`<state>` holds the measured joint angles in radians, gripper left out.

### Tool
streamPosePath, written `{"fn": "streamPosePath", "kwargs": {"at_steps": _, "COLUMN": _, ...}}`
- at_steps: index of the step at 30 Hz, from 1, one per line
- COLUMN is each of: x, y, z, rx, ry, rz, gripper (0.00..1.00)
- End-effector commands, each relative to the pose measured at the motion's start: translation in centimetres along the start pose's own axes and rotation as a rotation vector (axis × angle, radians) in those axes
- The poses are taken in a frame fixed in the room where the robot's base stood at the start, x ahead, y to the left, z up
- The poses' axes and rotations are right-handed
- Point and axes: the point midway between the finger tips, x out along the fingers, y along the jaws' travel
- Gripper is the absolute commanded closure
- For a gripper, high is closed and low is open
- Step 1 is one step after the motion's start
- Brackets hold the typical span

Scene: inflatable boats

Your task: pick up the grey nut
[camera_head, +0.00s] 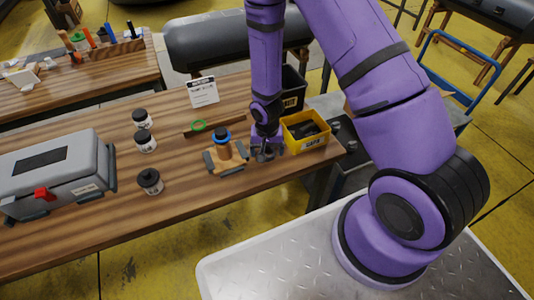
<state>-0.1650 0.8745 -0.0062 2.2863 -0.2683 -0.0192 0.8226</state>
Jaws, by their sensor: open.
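My purple gripper (267,148) points down at the right part of the wooden workbench (215,185), between a wooden stand and a yellow bin. Its jaws are open. A small dark grey shape (265,155) shows at the fingertips and may be the grey nut. The gripper partly covers it, and I cannot tell whether the jaws touch it. The wooden stand (224,156), with an upright peg and a blue ring (221,136), is just left of the gripper.
The yellow bin (305,142) holding dark parts stands close right of the gripper, with a black bin (292,92) behind. A green ring (199,126), a white sign (202,92), several dark-lidded jars (145,141) and a grey toolbox (58,172) stand leftward. The front bench strip is clear.

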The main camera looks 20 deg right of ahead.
Motion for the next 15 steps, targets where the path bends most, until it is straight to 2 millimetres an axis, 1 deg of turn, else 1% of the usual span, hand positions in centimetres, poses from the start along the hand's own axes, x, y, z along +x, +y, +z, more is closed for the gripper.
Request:
{"fn": "streamPosePath", "kwargs": {"at_steps": 5, "x": -0.02, "y": -0.01, "z": -0.02, "rx": 0.000, "ry": 0.001, "rz": 0.000, "gripper": 0.16}}
{"fn": "streamPosePath", "kwargs": {"at_steps": 6, "x": -0.02, "y": 0.00, "z": -0.02, "rx": 0.000, "ry": 0.001, "rz": 0.000, "gripper": 0.25}}
{"fn": "streamPosePath", "kwargs": {"at_steps": 8, "x": -0.03, "y": 0.00, "z": -0.03, "rx": 0.000, "ry": 0.001, "rz": 0.000, "gripper": 0.39}}
{"fn": "streamPosePath", "kwargs": {"at_steps": 9, "x": -0.03, "y": 0.00, "z": -0.03, "rx": 0.000, "ry": 0.001, "rz": 0.000, "gripper": 0.48}}
{"fn": "streamPosePath", "kwargs": {"at_steps": 12, "x": -0.04, "y": 0.00, "z": -0.03, "rx": 0.000, "ry": 0.001, "rz": 0.000, "gripper": 0.70}}
{"fn": "streamPosePath", "kwargs": {"at_steps": 15, "x": -0.04, "y": -0.01, "z": -0.03, "rx": 0.000, "ry": 0.001, "rz": 0.000, "gripper": 0.70}}
